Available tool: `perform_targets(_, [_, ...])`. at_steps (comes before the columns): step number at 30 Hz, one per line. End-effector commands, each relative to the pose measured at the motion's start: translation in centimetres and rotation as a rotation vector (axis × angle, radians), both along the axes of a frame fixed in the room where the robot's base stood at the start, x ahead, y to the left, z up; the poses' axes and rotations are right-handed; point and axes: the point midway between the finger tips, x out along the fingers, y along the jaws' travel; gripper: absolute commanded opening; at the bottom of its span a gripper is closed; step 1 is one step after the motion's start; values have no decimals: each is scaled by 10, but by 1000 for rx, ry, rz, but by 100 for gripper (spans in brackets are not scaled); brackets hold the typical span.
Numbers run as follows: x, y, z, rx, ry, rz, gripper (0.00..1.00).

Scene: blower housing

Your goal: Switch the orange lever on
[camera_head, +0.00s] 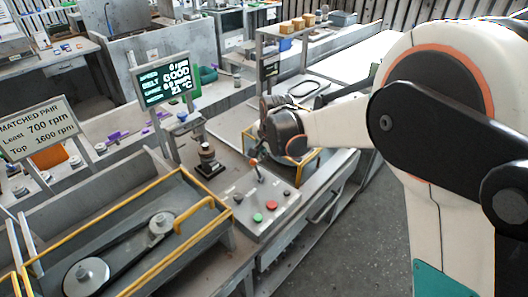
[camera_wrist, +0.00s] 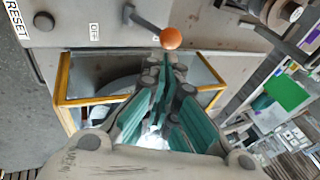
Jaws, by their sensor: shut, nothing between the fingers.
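The orange lever has a dark stem and an orange ball; its ball (camera_head: 253,162) stands above the grey control panel (camera_head: 240,197). In the wrist view the ball (camera_wrist: 170,38) is just beyond my fingertips, and the stem runs from it to the upper left. My gripper (camera_wrist: 167,64) is shut and empty, with teal fingers pointing at the ball. Whether the tips touch it I cannot tell. In the head view my gripper (camera_head: 261,142) is just above the ball, its fingers partly hidden by my wrist. An OFF label (camera_wrist: 95,32) sits on the panel left of the stem.
The panel carries a green button (camera_head: 257,218) and a red button (camera_head: 271,205). A yellow-railed belt tray (camera_head: 180,228) lies to the left. A black-based post (camera_head: 208,160) stands behind the panel, near the readout screen (camera_head: 165,83). Yellow-framed housing (camera_wrist: 66,80) lies below the lever in the wrist view.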

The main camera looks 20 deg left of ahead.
Motion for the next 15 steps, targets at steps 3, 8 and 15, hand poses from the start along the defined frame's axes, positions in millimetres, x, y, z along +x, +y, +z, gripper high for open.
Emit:
perform_targets(3, [0,0,5,1,0,0,0])
perform_targets(8, [0,0,12,1,0,0,0])
perform_targets(15, [0,0,15,2,-1,0,0])
